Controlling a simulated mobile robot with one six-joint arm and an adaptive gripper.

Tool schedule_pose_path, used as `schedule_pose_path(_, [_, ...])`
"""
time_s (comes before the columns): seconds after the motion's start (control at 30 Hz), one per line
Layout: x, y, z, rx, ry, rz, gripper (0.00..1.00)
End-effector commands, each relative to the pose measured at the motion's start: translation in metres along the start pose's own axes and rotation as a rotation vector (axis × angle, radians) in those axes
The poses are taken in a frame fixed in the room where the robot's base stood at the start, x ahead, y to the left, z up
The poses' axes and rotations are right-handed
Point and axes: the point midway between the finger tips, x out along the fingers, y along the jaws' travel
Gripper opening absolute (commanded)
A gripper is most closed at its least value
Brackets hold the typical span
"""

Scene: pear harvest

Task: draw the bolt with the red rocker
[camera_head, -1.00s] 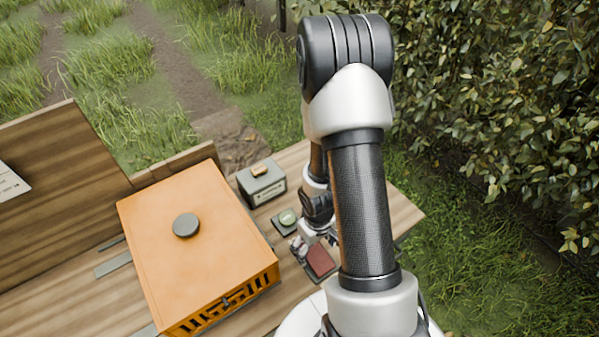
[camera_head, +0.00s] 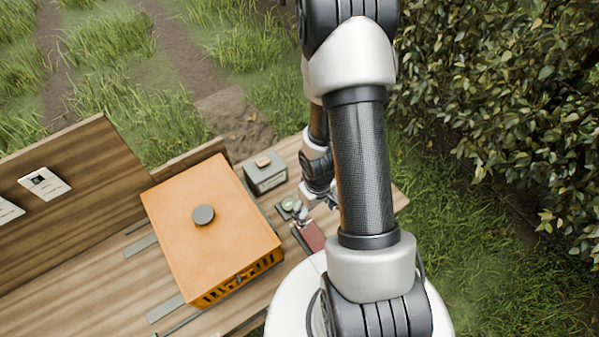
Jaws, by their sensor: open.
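A dark red rectangular piece (camera_head: 312,236), which looks like the red rocker, sits on a dark base on the wooden bench, right of the orange box. A small dark plate with a round pale-green button (camera_head: 289,204) lies just behind it. My gripper (camera_head: 309,207) is open, low over the bench beside the red piece and the green button. My arm partly hides it, and I cannot tell whether it touches anything. The orange box (camera_head: 207,228) has a grey knob on top and a slotted front. A small dark fitting (camera_head: 238,277) shows at that front; I cannot tell whether it is the bolt.
A grey box (camera_head: 265,175) with an orange-tan top piece stands behind the controls. The wooden bench (camera_head: 95,290) has grey strips left of the orange box. A wooden back panel (camera_head: 85,175) carries white cards. A leafy hedge (camera_head: 490,110) fills the right side.

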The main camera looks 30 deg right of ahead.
Motion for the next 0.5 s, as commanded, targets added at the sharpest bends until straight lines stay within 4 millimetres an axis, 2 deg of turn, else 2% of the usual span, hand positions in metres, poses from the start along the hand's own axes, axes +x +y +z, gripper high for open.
schedule_pose_path(0.03, [-0.006,0.002,-0.009,-0.001,0.019,0.017,0.75])
schedule_pose_path(0.1, [-0.014,0.002,-0.015,0.001,0.029,0.032,0.75])
schedule_pose_path(0.5, [-0.071,-0.006,-0.036,0.018,0.094,0.095,0.75])
